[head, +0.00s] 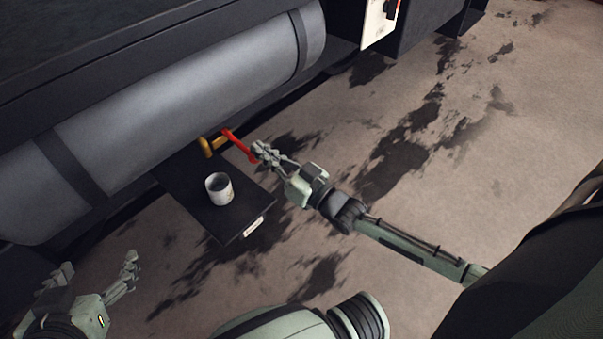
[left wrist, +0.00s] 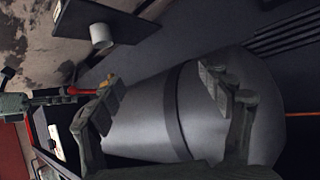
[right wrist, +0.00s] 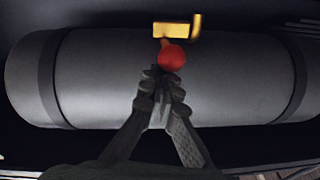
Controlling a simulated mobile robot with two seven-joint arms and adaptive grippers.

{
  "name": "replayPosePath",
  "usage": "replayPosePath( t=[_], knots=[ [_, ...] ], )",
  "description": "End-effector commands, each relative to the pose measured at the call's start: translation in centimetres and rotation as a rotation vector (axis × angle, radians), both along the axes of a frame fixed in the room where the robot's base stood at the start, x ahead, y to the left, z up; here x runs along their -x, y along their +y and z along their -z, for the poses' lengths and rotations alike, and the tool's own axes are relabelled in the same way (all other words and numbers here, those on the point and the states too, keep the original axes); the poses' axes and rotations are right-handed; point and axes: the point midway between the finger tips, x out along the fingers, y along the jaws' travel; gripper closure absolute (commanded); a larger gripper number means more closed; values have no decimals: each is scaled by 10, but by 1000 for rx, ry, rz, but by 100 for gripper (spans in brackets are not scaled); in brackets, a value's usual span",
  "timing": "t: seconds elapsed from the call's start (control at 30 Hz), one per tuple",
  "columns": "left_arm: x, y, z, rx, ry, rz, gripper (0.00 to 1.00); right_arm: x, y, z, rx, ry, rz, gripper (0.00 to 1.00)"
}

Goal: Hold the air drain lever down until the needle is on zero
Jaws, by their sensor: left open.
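The red air drain lever (head: 238,145) slopes from a brass valve (head: 213,146) under a grey cylindrical tank. In the right wrist view, the lever's red end (right wrist: 172,57) is just beyond my right fingertips, below the brass valve (right wrist: 172,29). My right gripper (head: 264,152) is at the lever's outer end; its fingers (right wrist: 163,85) are closed together. I cannot tell whether they touch the lever. My left gripper (head: 98,272) is open and empty at the lower left, away from the lever. No gauge needle can be read.
A grey tank (head: 190,95) runs along the vehicle's side. A white plate (head: 380,24) with small dark and red parts is at the top. Stained ground to the right is clear.

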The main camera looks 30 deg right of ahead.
Motion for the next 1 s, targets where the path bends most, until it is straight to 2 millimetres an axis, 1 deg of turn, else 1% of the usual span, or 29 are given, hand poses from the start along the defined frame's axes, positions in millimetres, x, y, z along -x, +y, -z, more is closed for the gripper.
replayPosePath(
  t=[0.1, 0.13, 0.2, 0.3, 0.4, 0.5, 0.7, 1.0],
  knots=[
    [15, 19, 16, -44, 115, -33, 22, -1, -1, -8, 1, 1, 0, 100],
    [14, 18, 18, -43, 113, -33, 22, 10, -5, 0, 2, 6, 0, 100],
    [16, 20, 20, -47, 124, -36, 22, 27, -12, 3, 2, 6, 0, 100],
    [18, 22, 22, -52, 139, -41, 22, 48, -21, 7, 1, 2, 0, 100],
    [20, 24, 23, -56, 149, -43, 22, 64, -28, 10, 0, 0, 0, 100],
    [21, 25, 25, -59, 158, -45, 22, 77, -33, 13, 0, -2, 1, 100],
    [22, 26, 25, -60, 162, -47, 22, 88, -38, 14, -1, -5, 0, 100],
    [22, 26, 26, -60, 163, -47, 22, 88, -38, 14, -1, -6, 0, 100]
  ],
)
